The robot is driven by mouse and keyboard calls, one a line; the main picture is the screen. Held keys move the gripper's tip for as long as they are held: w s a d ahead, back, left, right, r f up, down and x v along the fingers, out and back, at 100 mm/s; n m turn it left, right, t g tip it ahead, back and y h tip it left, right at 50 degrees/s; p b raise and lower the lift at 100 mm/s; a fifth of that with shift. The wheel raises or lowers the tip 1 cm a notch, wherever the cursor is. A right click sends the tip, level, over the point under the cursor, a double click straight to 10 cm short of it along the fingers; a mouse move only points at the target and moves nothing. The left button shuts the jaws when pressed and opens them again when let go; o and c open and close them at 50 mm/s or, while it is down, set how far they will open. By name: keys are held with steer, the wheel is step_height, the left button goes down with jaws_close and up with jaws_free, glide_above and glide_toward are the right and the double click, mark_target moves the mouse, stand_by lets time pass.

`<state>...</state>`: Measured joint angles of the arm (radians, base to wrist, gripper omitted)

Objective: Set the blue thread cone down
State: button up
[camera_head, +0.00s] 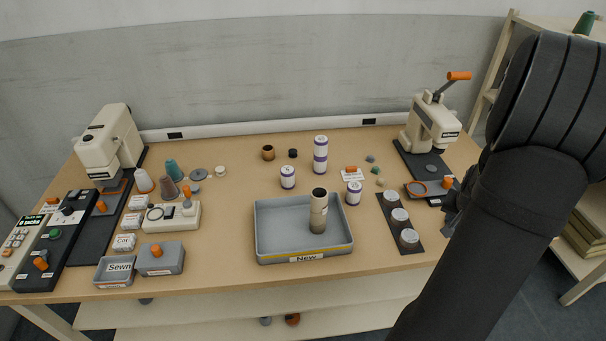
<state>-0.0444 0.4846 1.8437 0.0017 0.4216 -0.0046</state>
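A teal-blue thread cone (174,170) stands upright on the left part of the table, with a white cone (143,181) and a brown cone (168,188) beside it. It is the only bluish cone I can make out on the table. My gripper (452,212) is at the table's right edge, far from the teal-blue cone. My own dark arm covers most of it, so its fingers and anything between them are hidden.
A grey tray (270,252) labelled "New" holds a tall beige roll (318,212). White-and-purple rolls (320,155) stand behind it. Cream presses stand at the left (110,140) and right (432,122). A dark strip (388,206) bears silvery discs.

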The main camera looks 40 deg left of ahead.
steer(key=s+a+r+n+y, duration=0.1)
steer(key=s+a+n, duration=0.2)
steer(key=a, duration=0.9)
steer(key=s+a+r+n+g+y, duration=0.1)
steer(key=s+a+n, duration=0.15)
steer(key=a, duration=1.05)
steer(key=s+a+r+n+y, duration=0.1)
steer(key=s+a+r+n, duration=0.15)
steer(key=a, duration=0.95)
steer(key=shift+n, duration=0.3)
steer(key=s+a+f, duration=0.1)
steer(key=a+f, duration=0.1)
steer(key=a, duration=0.1)
steer(key=s+a+f, duration=0.1)
steer(key=a+f, duration=0.2)
steer(key=a, duration=0.1)
steer(key=s+a+f, duration=0.2)
steer(key=a, duration=0.2)
steer(key=shift+a+f, duration=0.15)
steer(key=shift+f, duration=0.05)
steer(key=shift+s+a+f, duration=0.1)
steer(key=shift+a+f, duration=0.2)
steer(key=shift+a, duration=0.1)
steer(key=shift+f, duration=1.95)
steer(key=shift+f, duration=0.15)
steer(key=o, duration=1)
